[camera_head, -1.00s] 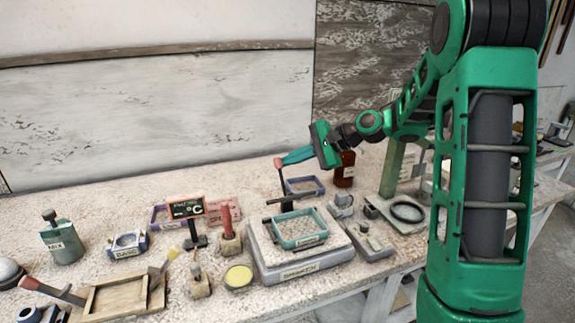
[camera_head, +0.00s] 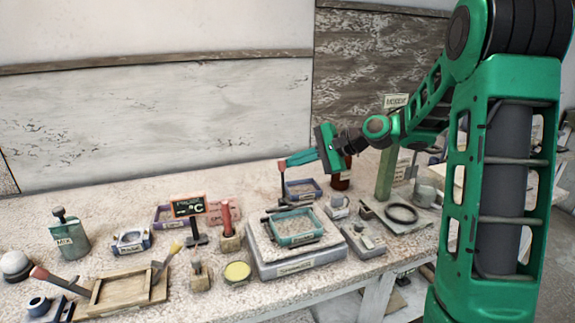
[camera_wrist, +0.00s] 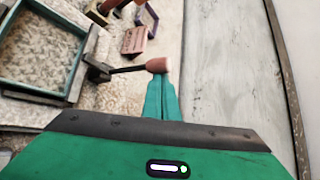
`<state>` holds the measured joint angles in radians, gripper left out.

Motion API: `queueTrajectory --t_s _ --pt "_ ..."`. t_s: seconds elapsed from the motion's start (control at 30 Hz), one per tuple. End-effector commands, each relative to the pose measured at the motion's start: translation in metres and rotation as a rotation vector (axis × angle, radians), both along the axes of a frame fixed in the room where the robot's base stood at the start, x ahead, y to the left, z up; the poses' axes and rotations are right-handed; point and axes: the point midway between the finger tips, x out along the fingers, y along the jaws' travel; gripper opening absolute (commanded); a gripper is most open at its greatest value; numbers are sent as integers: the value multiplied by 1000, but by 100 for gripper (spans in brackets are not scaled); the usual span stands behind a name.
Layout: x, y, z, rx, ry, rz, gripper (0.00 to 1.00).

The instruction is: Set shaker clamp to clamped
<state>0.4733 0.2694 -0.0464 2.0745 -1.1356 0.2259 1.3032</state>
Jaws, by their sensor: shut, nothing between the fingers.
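The shaker (camera_head: 296,268) is a pale labelled box on the bench, with a teal-framed tray (camera_head: 293,239) on top. A dark clamp bar (camera_head: 290,209) runs along the tray's back edge. The clamp lever, a dark rod with a red-brown knob (camera_head: 281,164), stands up behind the tray. In the wrist view the knob (camera_wrist: 157,65) is right at my fingertips. My gripper (camera_head: 287,162) is shut and empty, its teal fingers pointing left beside the knob. Whether they touch it is unclear. The tray's frame (camera_wrist: 72,85) fills the wrist view's left side.
A purple tray (camera_head: 303,189) and a brown bottle (camera_head: 341,172) stand behind the shaker. A red-handled tool (camera_head: 227,220) and a small sign (camera_head: 188,207) stand to its left. A grey block device (camera_head: 363,241) sits close on its right. The wall rises behind the bench.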

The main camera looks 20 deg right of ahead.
Motion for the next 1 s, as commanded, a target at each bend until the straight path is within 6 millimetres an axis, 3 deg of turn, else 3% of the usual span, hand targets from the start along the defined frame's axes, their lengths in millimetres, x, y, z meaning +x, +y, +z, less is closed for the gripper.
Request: queueTrajectory --t_s 0.5,1.0 --pt "-41 0 1 0 1 2 0" --pt "-51 7 -1 5 4 17 0"
